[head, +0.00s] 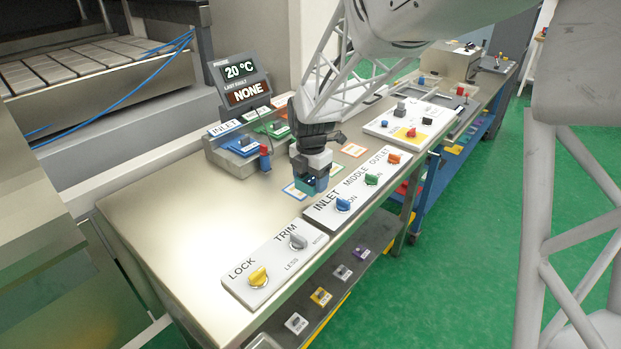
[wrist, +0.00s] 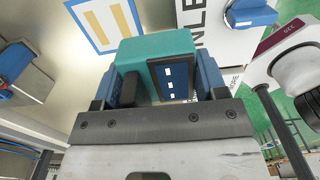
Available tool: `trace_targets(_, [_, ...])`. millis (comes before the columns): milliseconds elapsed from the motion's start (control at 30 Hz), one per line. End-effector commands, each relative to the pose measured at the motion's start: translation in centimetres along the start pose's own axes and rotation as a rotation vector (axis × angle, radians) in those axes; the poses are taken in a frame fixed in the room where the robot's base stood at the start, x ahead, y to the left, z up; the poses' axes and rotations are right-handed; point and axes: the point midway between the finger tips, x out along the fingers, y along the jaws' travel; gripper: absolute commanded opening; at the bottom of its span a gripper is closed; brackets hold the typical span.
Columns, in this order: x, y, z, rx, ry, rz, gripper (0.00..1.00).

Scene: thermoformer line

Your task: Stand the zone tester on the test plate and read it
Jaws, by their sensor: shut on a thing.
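The zone tester (head: 309,185) is a small teal block with a dark blue display. My gripper (head: 312,175) is shut on it, above the front part of the bench. In the wrist view the tester (wrist: 150,48) sits between the blue fingers of my gripper (wrist: 155,82). Its display (wrist: 172,80) faces the camera with a few small white marks, no legible number. A blue-bordered white card with yellow bars (wrist: 107,22) lies just beyond the tester; it also shows in the head view (head: 293,191), partly hidden. I cannot tell which surface is the test plate.
A panel with INLET, MIDDLE and OUTLET knobs (head: 357,189) lies right of my gripper; a LOCK and TRIM panel (head: 273,266) is nearer. A display (head: 244,82) reads 20 °C, last fault NONE. The left bench top (head: 175,225) is clear.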

Motion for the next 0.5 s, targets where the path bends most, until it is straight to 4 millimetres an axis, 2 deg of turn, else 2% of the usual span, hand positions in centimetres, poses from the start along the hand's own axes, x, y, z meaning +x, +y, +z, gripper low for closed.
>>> trace_targets(500, [-0.13, -0.52, -0.49, 0.0, 0.0, 0.001, 0.38])
